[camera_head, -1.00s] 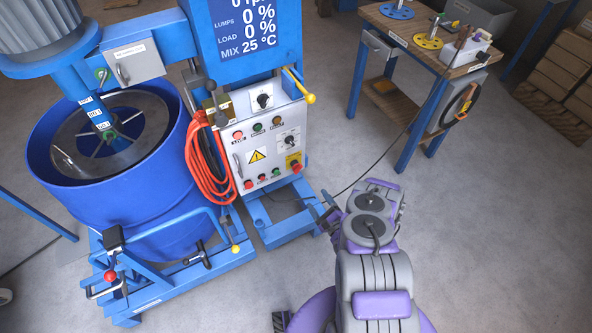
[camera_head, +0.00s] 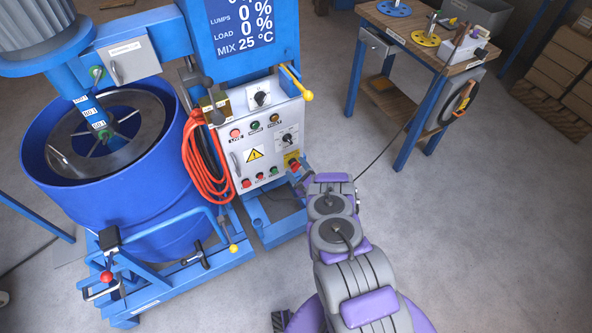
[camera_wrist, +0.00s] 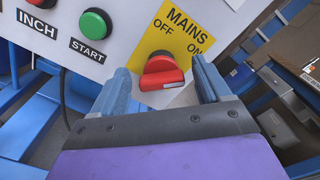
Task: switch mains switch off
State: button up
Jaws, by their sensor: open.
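The mains switch (camera_wrist: 161,74) is a red rotary knob on a yellow plate (camera_wrist: 187,32) marked MAINS, OFF and ON, in the wrist view. In the head view the switch (camera_head: 294,165) is at the lower right of the grey control panel. My gripper (camera_wrist: 160,68) is open, one finger on each side of the knob, with a gap visible on both sides. Nothing is held. I cannot tell for sure which mark the knob points to. In the head view my arm hides most of the gripper.
A green START button (camera_wrist: 95,22) and the INCH label sit left of the switch. Orange cable (camera_head: 205,165) hangs at the panel's left side, beside the blue mixing drum (camera_head: 165,190). A wooden workbench (camera_head: 455,66) stands at the right.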

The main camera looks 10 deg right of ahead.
jog(key=shift+w+a, duration=0.15)
jog(key=shift+w, duration=0.2)
jog(key=shift+c, duration=0.2)
jog(key=c, duration=0.9)
